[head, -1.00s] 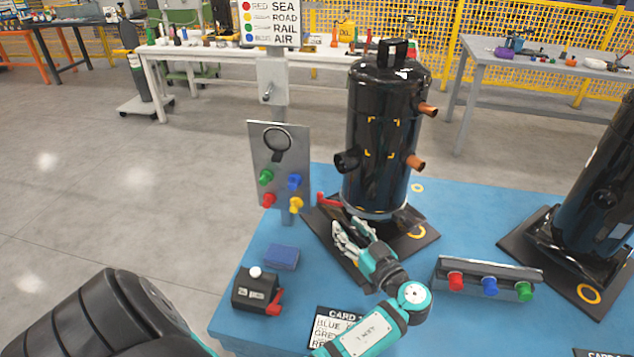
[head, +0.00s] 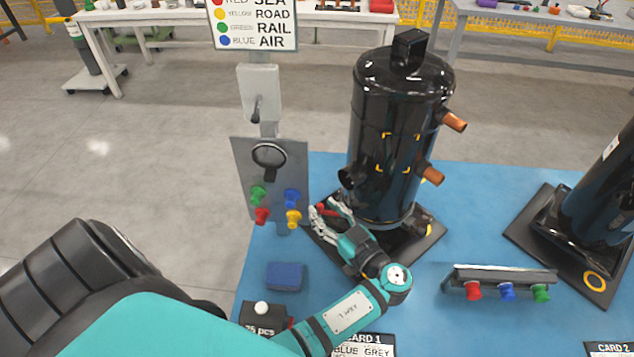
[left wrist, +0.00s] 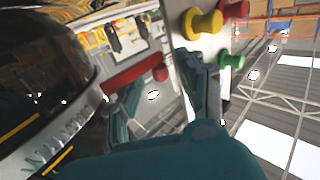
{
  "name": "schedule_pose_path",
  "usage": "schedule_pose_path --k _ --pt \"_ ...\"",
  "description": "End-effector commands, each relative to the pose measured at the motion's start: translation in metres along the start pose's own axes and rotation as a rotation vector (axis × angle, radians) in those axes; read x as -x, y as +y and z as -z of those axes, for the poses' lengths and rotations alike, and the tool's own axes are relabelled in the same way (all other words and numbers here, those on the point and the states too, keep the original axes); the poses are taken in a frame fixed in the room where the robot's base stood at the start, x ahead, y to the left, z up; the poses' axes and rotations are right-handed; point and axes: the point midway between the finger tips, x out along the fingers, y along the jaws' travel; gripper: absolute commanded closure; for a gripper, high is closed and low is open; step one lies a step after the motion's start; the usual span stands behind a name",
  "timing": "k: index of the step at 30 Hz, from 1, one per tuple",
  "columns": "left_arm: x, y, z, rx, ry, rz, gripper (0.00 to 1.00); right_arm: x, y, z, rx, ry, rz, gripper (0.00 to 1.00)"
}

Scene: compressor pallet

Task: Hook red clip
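A red bar with a rounded end (left wrist: 135,75) juts from beside the black compressor (head: 398,140); its red also shows at the fingers in the head view. I cannot tell whether this is the red clip. My left gripper (head: 324,212) is at the compressor's lower left. In the left wrist view its fingers are spread, with the bar's end in the gap or just beyond; I see no clear grip. A grey panel (head: 240,175) carries a black ring, a red peg (head: 262,216) and green, blue and yellow pegs. My right gripper is out of view.
A rail (head: 505,273) with red, blue and green knobs lies right of my forearm. A blue block (head: 285,276) and a counter box (head: 262,315) sit at the left. A second compressor (head: 605,205) stands right.

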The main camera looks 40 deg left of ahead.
Motion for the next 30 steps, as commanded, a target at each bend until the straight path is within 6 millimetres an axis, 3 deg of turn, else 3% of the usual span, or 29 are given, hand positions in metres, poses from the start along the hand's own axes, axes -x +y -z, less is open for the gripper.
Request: schedule_pose_path --k 13,22,30 --pt "0.0044 -0.0027 -0.0004 -0.001 0.0 0.0 0.62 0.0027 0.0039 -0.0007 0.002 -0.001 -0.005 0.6" --pt "0.0041 -0.0026 -0.0001 -0.001 0.0 0.0 1.0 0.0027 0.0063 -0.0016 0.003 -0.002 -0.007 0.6" --pt "0.0034 -0.0028 -0.0002 0.0 0.001 -0.009 1.0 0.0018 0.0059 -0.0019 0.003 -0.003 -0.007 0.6"
